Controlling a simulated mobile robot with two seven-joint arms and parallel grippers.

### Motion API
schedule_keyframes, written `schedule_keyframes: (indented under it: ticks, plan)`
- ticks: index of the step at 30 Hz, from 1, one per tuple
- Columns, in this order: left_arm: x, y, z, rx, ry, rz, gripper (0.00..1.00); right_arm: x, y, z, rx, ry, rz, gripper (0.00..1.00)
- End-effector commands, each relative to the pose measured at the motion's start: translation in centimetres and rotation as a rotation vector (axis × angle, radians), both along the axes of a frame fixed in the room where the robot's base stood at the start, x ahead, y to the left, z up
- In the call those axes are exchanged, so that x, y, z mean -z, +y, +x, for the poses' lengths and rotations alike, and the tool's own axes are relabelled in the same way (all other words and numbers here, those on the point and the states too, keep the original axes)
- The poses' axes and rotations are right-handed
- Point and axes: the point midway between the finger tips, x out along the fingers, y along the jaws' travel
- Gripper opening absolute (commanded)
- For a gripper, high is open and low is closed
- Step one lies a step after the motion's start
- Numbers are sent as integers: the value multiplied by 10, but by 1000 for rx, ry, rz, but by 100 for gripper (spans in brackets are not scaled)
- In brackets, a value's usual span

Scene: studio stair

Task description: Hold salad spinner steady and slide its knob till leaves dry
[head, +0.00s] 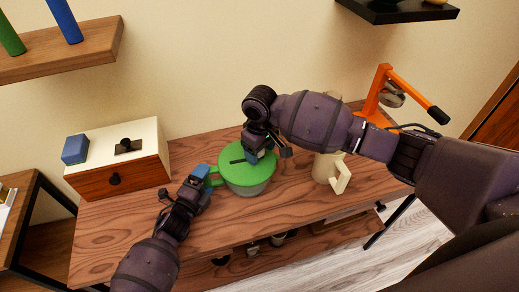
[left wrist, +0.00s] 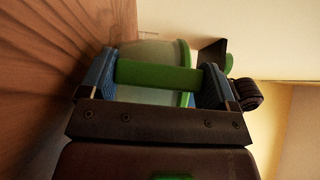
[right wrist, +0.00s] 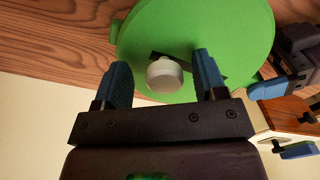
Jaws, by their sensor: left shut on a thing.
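The salad spinner has a green lid (head: 238,176) and a clear bowl (head: 248,190), and stands upright on the wooden table. My left gripper (head: 205,178) is shut on its green side handle (left wrist: 158,75), which spans between the blue fingers in the left wrist view. My right gripper (head: 256,157) is over the lid, pointing down. In the right wrist view the pale round knob (right wrist: 165,75) sits by a dark slot in the lid, between the open blue fingers (right wrist: 163,80), with a gap on each side. In the head view the gripper hides the knob.
A white-and-wood drawer box (head: 117,160) with a blue block (head: 75,149) on top stands at the left. A cream pitcher (head: 327,168) and an orange lever device (head: 375,92) stand to the right. The table (head: 120,225) is clear at front left.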

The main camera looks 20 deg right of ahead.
Motion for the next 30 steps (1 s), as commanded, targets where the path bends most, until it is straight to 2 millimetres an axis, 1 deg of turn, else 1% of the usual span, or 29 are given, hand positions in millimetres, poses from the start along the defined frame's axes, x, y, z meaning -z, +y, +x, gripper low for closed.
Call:
schedule_keyframes:
  ticks: [7, 11, 14, 24, 30]
  plan:
    - [0, 0, 0, 0, 1, 1, 45, 0, 1, -1, -1, 1, 2, 65]
    - [0, 0, 0, 0, 1, 1, 45, -7, 1, 0, -2, -1, 2, 65]
    - [0, -1, 0, 0, 1, 1, 45, -20, 1, 0, -3, -1, 2, 65]
    - [0, -1, 0, 1, 1, 1, 45, -85, 1, 0, -1, -3, 1, 65]
    - [0, -1, 0, 1, 1, 1, 45, -110, 1, 0, -2, -2, 1, 65]
